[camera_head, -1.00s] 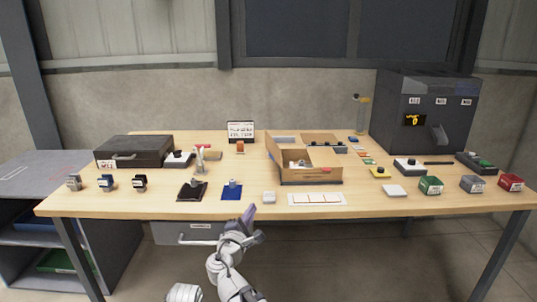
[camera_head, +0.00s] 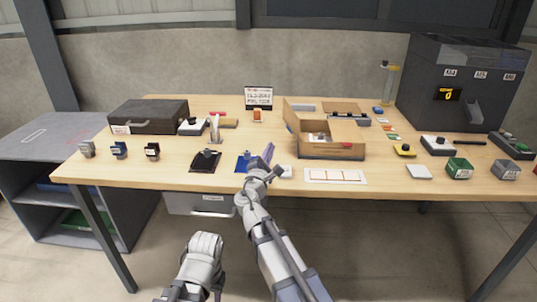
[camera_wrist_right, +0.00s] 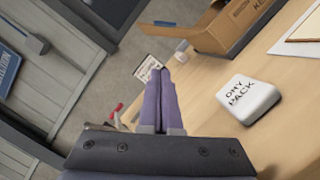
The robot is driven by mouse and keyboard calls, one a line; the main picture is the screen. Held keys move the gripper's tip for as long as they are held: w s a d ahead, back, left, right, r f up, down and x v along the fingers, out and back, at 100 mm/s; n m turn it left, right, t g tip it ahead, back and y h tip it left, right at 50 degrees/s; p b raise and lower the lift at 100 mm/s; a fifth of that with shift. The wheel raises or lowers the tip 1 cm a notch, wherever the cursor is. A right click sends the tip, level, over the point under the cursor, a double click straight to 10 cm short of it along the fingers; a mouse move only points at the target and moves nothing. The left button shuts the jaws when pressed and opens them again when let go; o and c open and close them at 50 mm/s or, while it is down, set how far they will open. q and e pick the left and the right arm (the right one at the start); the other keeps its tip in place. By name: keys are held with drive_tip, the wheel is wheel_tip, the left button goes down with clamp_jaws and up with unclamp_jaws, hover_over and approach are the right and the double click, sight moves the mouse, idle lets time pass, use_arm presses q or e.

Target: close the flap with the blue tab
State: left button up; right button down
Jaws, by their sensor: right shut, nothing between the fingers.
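An open cardboard box (camera_head: 331,152) stands right of the table's middle, its flaps standing out around the opening. A small red mark (camera_head: 347,145) shows on its front. I cannot make out a blue tab on a flap in the head view. In the right wrist view, part of the box (camera_wrist_right: 205,38) is at the top, with a small blue patch (camera_wrist_right: 165,23) by its left end; I cannot tell if this is the tab. My right gripper (camera_head: 268,151) is shut and empty, left of the box and apart from it. Its purple fingers (camera_wrist_right: 160,75) meet.
A white dry pack (camera_wrist_right: 248,97) lies close right of the fingers in the wrist view. A blue mat (camera_head: 243,158) and a black mat (camera_head: 205,161) lie left of the gripper. A white card (camera_head: 335,176) lies before the box. A sign (camera_head: 259,98) stands behind.

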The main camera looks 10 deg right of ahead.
drive_tip(key=x, duration=0.4)
drive_tip(key=shift+w, duration=0.1)
drive_tip(key=d+r+p, duration=0.2)
drive_tip(key=d, duration=0.1)
drive_tip(key=shift+s+d+r+p, duration=0.15)
drive_tip(key=shift+s+d+p, duration=0.05)
drive_tip(key=shift+s+p, duration=0.15)
